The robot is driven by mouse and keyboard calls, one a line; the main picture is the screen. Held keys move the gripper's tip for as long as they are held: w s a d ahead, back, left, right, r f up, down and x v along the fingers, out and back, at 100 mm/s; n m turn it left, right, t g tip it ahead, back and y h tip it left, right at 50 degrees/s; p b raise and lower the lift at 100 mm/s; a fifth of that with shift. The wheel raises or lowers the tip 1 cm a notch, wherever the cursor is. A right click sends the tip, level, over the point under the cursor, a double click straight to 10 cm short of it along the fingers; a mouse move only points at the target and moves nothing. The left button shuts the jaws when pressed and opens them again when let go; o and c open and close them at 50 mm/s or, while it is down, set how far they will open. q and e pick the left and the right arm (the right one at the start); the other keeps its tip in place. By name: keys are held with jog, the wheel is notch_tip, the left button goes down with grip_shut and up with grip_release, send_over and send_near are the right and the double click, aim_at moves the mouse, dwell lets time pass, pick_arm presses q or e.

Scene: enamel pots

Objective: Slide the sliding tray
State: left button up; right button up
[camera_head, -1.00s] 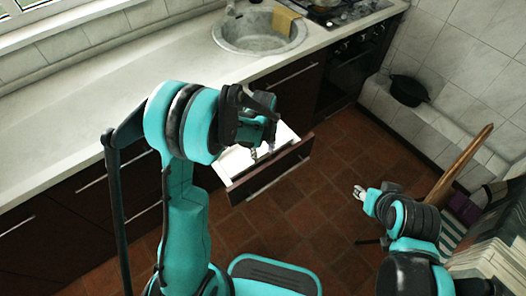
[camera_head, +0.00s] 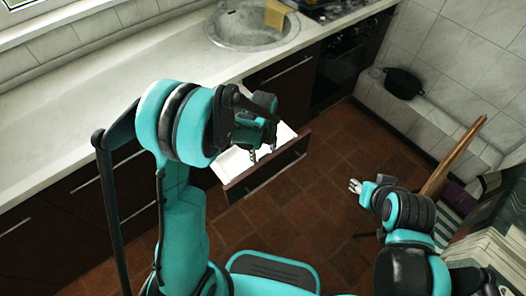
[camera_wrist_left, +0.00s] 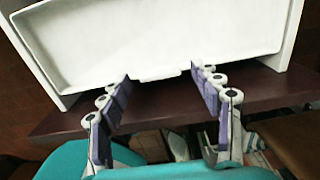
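The sliding tray (camera_wrist_left: 150,38) is white and shallow. It fills the top of the left wrist view, with a small lip (camera_wrist_left: 158,74) on its near edge. In the head view the tray (camera_head: 236,163) shows as a white patch inside a pulled-out drawer with a dark front (camera_head: 268,167), partly hidden by my left arm. My left gripper (camera_wrist_left: 161,78) is open, its fingertips either side of the lip with gaps to it. The left gripper (camera_head: 262,151) also shows above the drawer in the head view. My right gripper (camera_head: 355,186) looks open and empty, over the floor.
The worktop (camera_head: 110,105) with a round sink (camera_head: 252,30) runs behind the drawer. An oven (camera_head: 340,62) stands to the right of the drawer. A black pot (camera_head: 403,83) sits on a tiled ledge. Tiled floor (camera_head: 310,205) is free in front of the drawer.

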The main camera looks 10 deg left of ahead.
pick_arm(q)
notch_tip(320, 180, up, 12)
dwell(0.6)
dwell(0.4)
jog(key=s+a+r+n+t, duration=0.2)
jog(key=s+n, duration=0.5)
jog(key=n, duration=0.5)
jog(key=s+a+r+n+t, duration=0.3)
jog(key=s+n, duration=0.5)
jog(key=n, duration=0.5)
jog(key=shift+s+r+n+t, duration=0.3)
jog(key=shift+r+t, duration=0.25)
jog(key=shift+t, duration=0.55)
